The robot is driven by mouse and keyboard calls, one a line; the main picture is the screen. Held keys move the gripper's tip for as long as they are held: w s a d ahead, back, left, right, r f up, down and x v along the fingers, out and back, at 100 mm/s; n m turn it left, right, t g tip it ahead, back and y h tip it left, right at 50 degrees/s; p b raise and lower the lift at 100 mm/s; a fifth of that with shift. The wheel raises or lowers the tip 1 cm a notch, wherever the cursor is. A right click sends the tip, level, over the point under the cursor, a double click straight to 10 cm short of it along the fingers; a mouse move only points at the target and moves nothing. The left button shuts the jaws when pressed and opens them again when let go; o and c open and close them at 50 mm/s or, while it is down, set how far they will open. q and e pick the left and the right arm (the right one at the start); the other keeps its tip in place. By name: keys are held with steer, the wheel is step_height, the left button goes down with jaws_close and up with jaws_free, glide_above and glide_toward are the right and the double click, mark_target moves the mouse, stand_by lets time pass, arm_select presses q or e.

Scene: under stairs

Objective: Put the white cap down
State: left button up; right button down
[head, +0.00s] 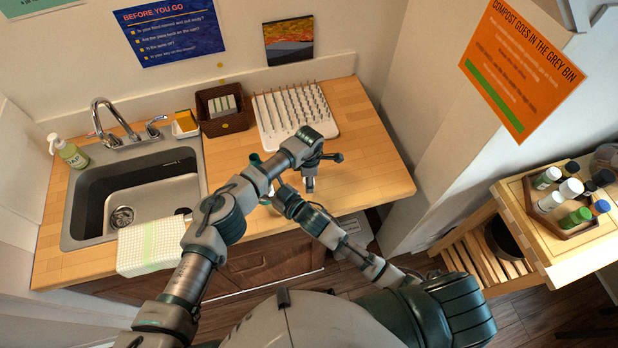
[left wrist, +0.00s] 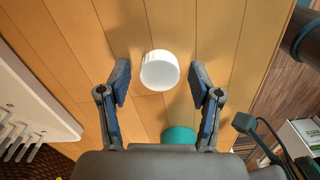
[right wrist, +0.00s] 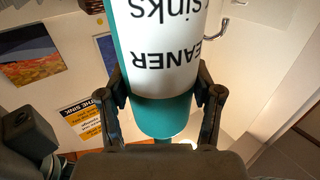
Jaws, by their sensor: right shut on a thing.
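The white cap (left wrist: 160,71) is between the spread fingers of my left gripper (left wrist: 158,85) in the left wrist view, with a gap on both sides. It appears to be at the wooden counter's surface. In the head view my left gripper (head: 309,184) points down over the counter (head: 365,165); I cannot make out the cap there. My right gripper (right wrist: 163,100) is shut on a teal and white cleaner bottle (right wrist: 160,60), whose label is upside down in the right wrist view. A teal part (left wrist: 178,135) shows below the cap in the left wrist view.
A white pegged drying rack (head: 295,115) stands behind my grippers, beside a brown box (head: 222,125). The sink (head: 135,195) with a draped towel (head: 152,246) is at left. The counter right of my left gripper is clear.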

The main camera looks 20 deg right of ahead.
arm_select(q)
step_height(320, 180, up, 12)
stand_by(0.5)
steer(key=shift+r, duration=0.1)
arm_select(e)
steer(key=shift+c, duration=0.6)
jaws_free()
